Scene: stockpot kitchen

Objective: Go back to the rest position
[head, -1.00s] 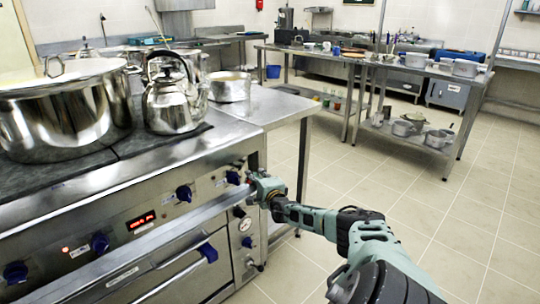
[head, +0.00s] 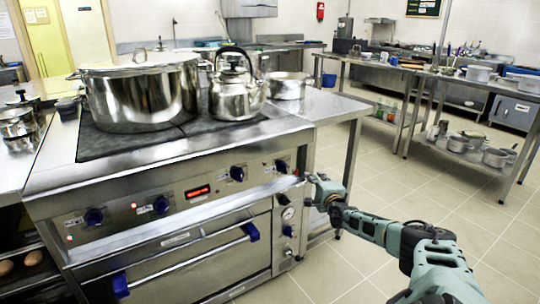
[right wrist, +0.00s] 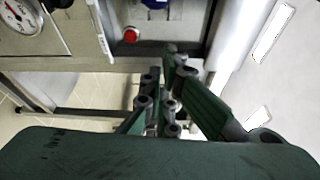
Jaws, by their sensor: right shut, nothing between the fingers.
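My right gripper (head: 312,190) is at the right front corner of the stove (head: 180,165), beside the control panel. In the right wrist view my right gripper (right wrist: 165,85) is shut with nothing between its fingers, close to the stove front near a red button (right wrist: 131,35) and a gauge (right wrist: 20,14). I cannot tell whether it touches the stove. My right arm reaches in from the lower right. My left gripper is not in view.
The oven door handle (head: 185,262) sticks out in front. A steel table (head: 440,72) stands at the back right. The tiled floor between is clear.

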